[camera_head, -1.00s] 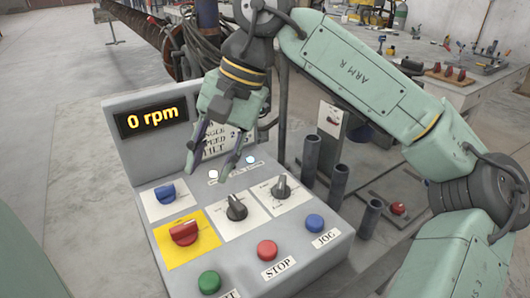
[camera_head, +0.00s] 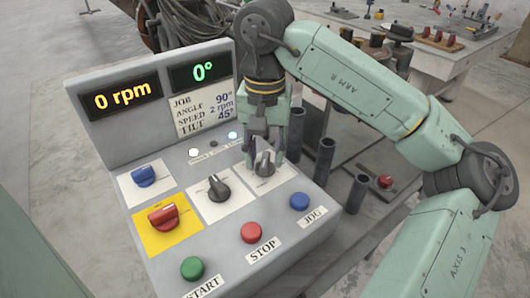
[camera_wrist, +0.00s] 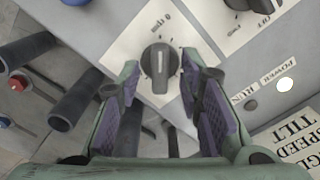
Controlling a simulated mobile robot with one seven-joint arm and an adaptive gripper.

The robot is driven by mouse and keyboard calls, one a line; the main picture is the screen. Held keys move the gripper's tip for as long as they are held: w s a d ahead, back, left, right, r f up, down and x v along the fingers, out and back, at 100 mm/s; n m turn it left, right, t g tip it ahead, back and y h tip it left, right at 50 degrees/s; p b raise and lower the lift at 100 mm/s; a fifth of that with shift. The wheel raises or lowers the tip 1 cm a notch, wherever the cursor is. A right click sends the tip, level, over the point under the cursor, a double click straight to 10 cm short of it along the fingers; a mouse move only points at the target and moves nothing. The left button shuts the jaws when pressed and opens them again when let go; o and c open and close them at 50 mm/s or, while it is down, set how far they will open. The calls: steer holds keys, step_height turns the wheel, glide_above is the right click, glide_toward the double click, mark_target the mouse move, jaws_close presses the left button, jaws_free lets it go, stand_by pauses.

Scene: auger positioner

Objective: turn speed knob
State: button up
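Two dark knobs sit on white plates on a grey control panel (camera_head: 120,215): a right one (camera_head: 265,163) and a middle one (camera_head: 219,188). In the wrist view this knob (camera_wrist: 160,62) shows between the purple-padded fingers (camera_wrist: 160,75), with gaps both sides. The gripper is open and empty. The displays read 0 rpm (camera_head: 121,95) and 0° (camera_head: 202,72).
A job card (camera_head: 205,108) lists angle 90°, speed 2 rpm, tilt 45°. A blue knob (camera_head: 144,176), red knob (camera_head: 163,216), green START button (camera_head: 192,268), red STOP button (camera_head: 251,232) and blue JOG button (camera_head: 300,201) surround. Dark upright tubes (camera_head: 325,160) stand right of the panel.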

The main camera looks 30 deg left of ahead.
steer(key=shift+f, duration=0.35)
steer(key=shift+c, duration=0.4)
jaws_close()
